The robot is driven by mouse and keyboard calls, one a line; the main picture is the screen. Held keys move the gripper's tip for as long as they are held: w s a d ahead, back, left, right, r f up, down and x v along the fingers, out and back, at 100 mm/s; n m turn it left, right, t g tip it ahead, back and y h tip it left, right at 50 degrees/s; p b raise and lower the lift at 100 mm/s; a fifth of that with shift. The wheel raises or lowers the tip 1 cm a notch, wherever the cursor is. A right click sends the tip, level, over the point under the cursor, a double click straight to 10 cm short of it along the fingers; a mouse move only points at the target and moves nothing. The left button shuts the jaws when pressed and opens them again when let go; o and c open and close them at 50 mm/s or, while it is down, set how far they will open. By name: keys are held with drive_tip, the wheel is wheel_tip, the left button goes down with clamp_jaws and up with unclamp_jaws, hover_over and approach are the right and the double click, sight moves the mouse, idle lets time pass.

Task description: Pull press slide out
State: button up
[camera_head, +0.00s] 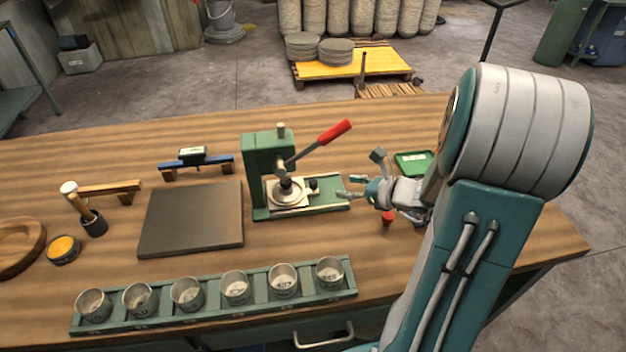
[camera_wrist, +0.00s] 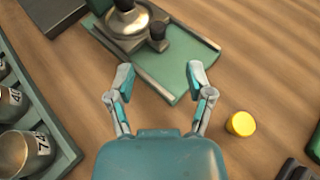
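The green press (camera_head: 262,170) stands on the wooden bench, its red-handled lever (camera_head: 333,131) raised to the upper right. Its pale slide (camera_head: 287,192) sits under the ram with a round metal die on it, and a dark knob (camera_head: 313,186) is at its right end. In the wrist view the slide (camera_wrist: 112,42) lies at the top, with its knob (camera_wrist: 157,32) toward my gripper. My gripper (camera_head: 347,188) is right of the knob; in the wrist view its two fingers (camera_wrist: 160,75) are spread apart, empty, over the end of the green base (camera_wrist: 180,78).
A green rack (camera_head: 210,301) with several metal cups runs along the bench front. A green tray (camera_head: 415,162) lies behind my gripper. A dark square board (camera_head: 192,218) lies left of the press.

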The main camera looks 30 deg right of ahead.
sight(316, 182)
drive_tip(key=x, duration=1)
drive_tip(key=shift+w+a+f, duration=0.1)
drive_tip(key=shift+w+a, duration=0.15)
drive_tip(key=shift+a, duration=0.05)
clamp_jaws()
